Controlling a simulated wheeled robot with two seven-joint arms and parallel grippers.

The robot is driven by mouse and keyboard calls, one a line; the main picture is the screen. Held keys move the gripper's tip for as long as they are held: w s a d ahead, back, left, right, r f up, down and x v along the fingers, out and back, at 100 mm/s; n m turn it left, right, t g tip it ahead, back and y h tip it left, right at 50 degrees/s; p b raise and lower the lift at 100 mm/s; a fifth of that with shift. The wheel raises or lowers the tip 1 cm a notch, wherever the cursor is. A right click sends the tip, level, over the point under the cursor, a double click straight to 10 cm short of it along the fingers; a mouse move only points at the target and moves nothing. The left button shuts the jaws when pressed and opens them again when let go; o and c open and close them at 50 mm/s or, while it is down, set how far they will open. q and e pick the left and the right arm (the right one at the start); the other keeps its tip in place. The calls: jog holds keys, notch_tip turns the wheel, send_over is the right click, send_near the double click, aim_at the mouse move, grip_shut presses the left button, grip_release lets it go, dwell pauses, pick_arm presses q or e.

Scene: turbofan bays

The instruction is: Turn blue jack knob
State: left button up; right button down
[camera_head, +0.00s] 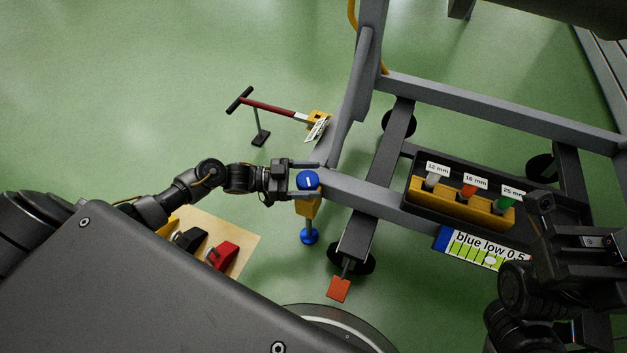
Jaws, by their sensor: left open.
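The blue jack knob (308,179) sits on top of a yellow jack body (307,208) at the near corner of the grey frame. The jack's blue foot (309,237) stands on the green floor. My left gripper (303,181) reaches in from the left and is open, with its fingers at the knob; I cannot tell whether they touch it. My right gripper (600,241) is at the right edge, over the frame; its jaws are not clear. A label reading "blue low 0.5" (485,249) with a green scale hangs on the frame.
A black tray (405,196) on the frame holds a yellow block (455,207) with grey, orange and green pieces. A red-handled tow bar (268,107) lies behind. A board (240,240) with red and black items and an orange pedal (339,289) are near my base.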

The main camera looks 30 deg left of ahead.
pick_arm(q)
jog(key=shift+w+d, duration=0.3)
jog(key=shift+d, duration=0.25)
